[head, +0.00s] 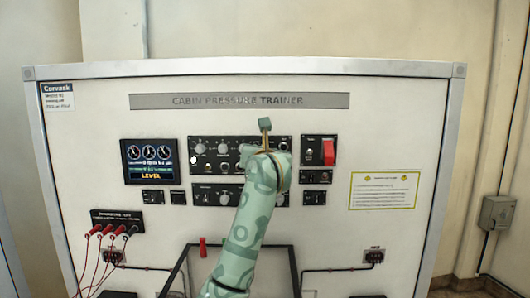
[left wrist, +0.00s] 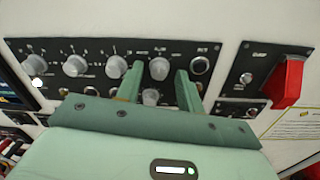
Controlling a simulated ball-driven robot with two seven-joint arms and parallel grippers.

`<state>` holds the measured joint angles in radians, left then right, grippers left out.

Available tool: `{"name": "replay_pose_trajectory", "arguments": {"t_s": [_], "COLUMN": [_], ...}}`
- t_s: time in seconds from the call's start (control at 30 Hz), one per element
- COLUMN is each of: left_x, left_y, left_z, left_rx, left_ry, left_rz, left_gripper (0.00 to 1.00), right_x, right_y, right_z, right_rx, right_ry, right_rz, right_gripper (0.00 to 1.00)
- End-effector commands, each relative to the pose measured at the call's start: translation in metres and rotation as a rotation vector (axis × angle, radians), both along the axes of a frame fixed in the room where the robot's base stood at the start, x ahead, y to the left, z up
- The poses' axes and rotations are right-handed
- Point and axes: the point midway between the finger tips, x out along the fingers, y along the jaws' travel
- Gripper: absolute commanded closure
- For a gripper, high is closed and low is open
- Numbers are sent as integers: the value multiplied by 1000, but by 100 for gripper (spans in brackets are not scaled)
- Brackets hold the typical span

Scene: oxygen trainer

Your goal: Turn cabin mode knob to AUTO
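A black control panel (head: 212,168) with a row of grey knobs is in the middle of the trainer. My left arm hides its right part in the head view. In the left wrist view, a grey knob (left wrist: 159,68) with small markings around it shows between my left gripper's fingers (left wrist: 158,82). Its label is too small to read, so I cannot tell for sure that it is the cabin mode knob. A lower knob (left wrist: 151,97) also shows between the fingers. The fingers are apart, and I cannot tell whether they touch a knob. My right gripper is not in view.
Other grey knobs (left wrist: 75,66) stand left of the gripper. A red switch cover (head: 328,152) is on a small panel to the right. A screen (head: 149,161) is on the left. Red cables (head: 88,250) hang at the lower left.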

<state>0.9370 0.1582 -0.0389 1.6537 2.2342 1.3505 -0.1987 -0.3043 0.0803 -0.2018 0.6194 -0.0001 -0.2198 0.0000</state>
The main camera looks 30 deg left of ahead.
Motion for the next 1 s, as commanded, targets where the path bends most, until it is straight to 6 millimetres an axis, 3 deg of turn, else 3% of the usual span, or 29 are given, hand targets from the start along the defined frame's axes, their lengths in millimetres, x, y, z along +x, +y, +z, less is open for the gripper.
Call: {"name": "replay_pose_trajectory", "arguments": {"t_s": [0.03,0.1,0.13,0.57,1.0], "left_x": [0,0,0,0,0], "left_y": [0,0,0,-1,-1], "left_z": [0,0,0,-1,-3], "left_rx": [0,0,0,-56,-350], "left_ry": [0,0,0,-35,-217], "left_rz": [0,0,0,-1,-3], "left_gripper": [77,96,100,100,100], "right_x": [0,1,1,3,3], "right_y": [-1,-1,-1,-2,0], "right_z": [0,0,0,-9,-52], "right_rx": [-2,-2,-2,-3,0], "right_ry": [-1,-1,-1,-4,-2], "right_rz": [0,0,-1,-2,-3], "right_gripper": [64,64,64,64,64]}}
